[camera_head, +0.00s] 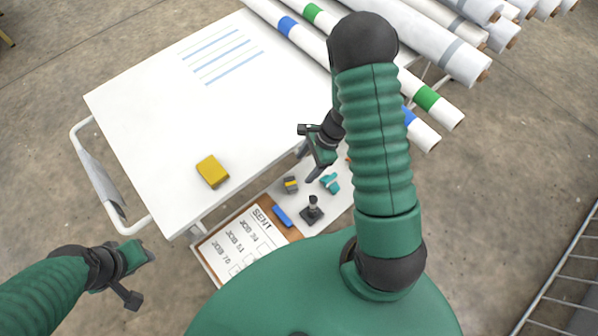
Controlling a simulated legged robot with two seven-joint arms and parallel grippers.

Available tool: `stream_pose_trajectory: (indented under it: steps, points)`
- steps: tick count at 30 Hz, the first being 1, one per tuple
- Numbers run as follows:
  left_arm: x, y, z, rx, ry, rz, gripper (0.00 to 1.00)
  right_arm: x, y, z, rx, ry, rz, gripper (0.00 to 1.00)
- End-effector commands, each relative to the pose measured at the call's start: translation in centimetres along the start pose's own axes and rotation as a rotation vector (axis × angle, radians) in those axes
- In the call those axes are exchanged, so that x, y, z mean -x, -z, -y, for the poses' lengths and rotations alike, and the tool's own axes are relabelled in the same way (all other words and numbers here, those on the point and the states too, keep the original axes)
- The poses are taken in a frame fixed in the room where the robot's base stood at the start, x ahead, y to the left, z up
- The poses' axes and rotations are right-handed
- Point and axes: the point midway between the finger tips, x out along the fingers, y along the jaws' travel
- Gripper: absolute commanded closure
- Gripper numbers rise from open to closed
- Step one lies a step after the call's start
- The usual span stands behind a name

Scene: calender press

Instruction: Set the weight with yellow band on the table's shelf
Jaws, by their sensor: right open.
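The weight with a yellow band (291,184) is a small dark grey piece. It rests on a pale lower surface (335,207) beside the table; I cannot tell whether this surface is the table's shelf. The white table (150,130) has a clear view of its top. My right gripper (309,155) is open and empty, just above and right of the weight in the picture, apart from it. My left gripper (143,277) is open and empty over the floor, left of the board. My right arm hides part of the table's right side and the lower surface.
A yellow block (212,171) sits on the tabletop. A teal item (329,182), a dark stand-like piece (312,211) and a blue bar (283,216) lie near the weight. A written board (240,244) is nearby. Several long rolls (430,42) lie behind; a metal handle (98,180) juts left.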

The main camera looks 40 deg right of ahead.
Motion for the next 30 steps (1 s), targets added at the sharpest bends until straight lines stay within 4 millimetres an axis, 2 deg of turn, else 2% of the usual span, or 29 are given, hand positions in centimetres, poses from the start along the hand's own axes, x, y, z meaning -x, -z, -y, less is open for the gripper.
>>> stream_pose_trajectory:
  steps: [1, 5, 7, 8, 11, 12, 15, 18, 21, 28, 30]
  points:
    - [0.3, 0.1, 0.0, 0.0, 0.0, 0.0, 0.64, 1.0, -0.1, 0.1, 0.002, 0.002, -0.001, 0.31]
    - [0.5, 0.1, 0.0, 0.0, 0.0, 0.0, 0.64, 2.3, -0.4, -0.1, 0.029, -0.005, -0.004, 0.31]
    - [0.5, 0.1, 0.0, 0.0, 0.0, 0.0, 0.64, 3.3, -2.0, -0.7, 0.165, -0.023, -0.027, 0.31]
    - [0.5, 0.1, 0.0, 0.0, 0.0, 0.0, 0.64, 4.0, -3.1, -1.2, 0.265, -0.037, -0.043, 0.31]
    - [0.4, 0.1, 0.0, 0.0, 0.0, 0.0, 0.64, 6.7, -7.0, -3.5, 0.739, -0.089, -0.133, 0.31]
    - [0.4, 0.1, 0.0, 0.0, 0.0, 0.0, 0.64, 7.8, -8.4, -4.4, 0.954, -0.106, -0.179, 0.31]
    - [0.4, 0.1, 0.0, 0.0, 0.0, 0.0, 0.64, 10.2, -11.1, -6.0, 1.442, -0.135, -0.296, 0.31]
    - [0.4, 0.1, 0.0, 0.0, 0.0, 0.0, 0.64, 11.6, -12.7, -6.7, 1.768, -0.149, -0.386, 0.31]
    - [0.4, 0.1, 0.0, 0.0, 0.0, 0.0, 0.64, 12.1, -13.3, -6.8, 1.899, -0.157, -0.425, 0.31]
    - [0.5, 0.1, 0.0, 0.0, 0.0, 0.0, 0.64, 12.3, -13.3, -6.8, 1.906, -0.158, -0.427, 0.31]
    - [1.8, 0.4, 0.0, 0.0, 0.0, 0.001, 0.64, 13.5, -13.8, -6.8, 1.904, -0.158, -0.428, 0.31]
